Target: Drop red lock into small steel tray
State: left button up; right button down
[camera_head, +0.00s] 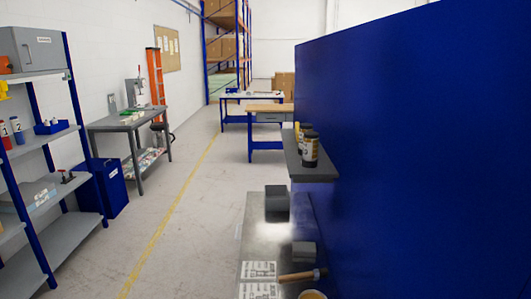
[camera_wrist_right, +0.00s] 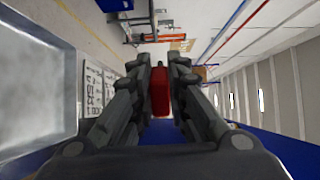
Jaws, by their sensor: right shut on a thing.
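The red lock (camera_wrist_right: 160,97) is between the fingers of my right gripper (camera_wrist_right: 159,72) in the right wrist view, and the gripper is shut on it. The fingers hide part of the lock. A large shiny grey metal surface with a pale rim (camera_wrist_right: 72,88) fills the left edge of that view, apart from the lock. I cannot tell for sure whether it is the small steel tray. I cannot make out the tray clearly in the head view. Neither gripper shows in the head view.
A steel-topped bench (camera_head: 254,235) stands along the blue wall (camera_head: 410,140). It carries two dark grey blocks (camera_head: 277,200), printed sheets (camera_head: 259,270) and a wooden-handled tool (camera_head: 298,276). A small shelf (camera_head: 312,171) with bottles (camera_head: 309,150) juts above it. The floor left of the bench is open.

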notch_tip(320, 180, down, 5)
jog(key=b, duration=0.3)
jog(key=shift+f+b, duration=0.1)
jog(key=shift+b, duration=0.3)
jog(key=c, duration=1.5)
grip_release()
